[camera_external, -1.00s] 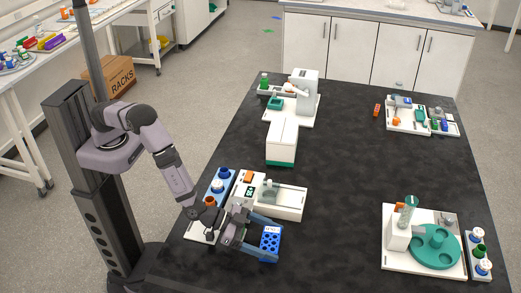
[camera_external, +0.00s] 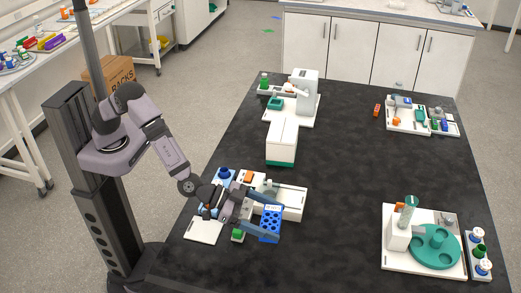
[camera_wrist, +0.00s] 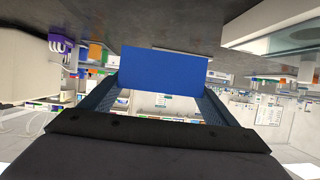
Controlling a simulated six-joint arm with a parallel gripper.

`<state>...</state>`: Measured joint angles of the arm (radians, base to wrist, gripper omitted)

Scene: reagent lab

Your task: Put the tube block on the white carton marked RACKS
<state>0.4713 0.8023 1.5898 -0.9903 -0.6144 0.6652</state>
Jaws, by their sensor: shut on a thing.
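The blue tube block (camera_external: 269,224), with rows of dark round holes on top, is between the fingers of my gripper (camera_external: 266,218). My gripper is shut on it, near the front left of the black table. In the wrist view the block (camera_wrist: 160,68) shows as a plain blue face between the two fingers (camera_wrist: 158,88). Whether it clears the table is hard to tell. The only readable RACKS marking is on a brown cardboard carton (camera_external: 107,72) on the floor at the left, partly hidden behind my arm; it is not white.
A white tray with a device (camera_external: 290,203) lies just behind the block. A small green-topped item (camera_external: 238,235) is beside my gripper. A long white box with a teal base (camera_external: 282,140) stands farther back. A turntable device (camera_external: 432,250) is at right. The table's middle is clear.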

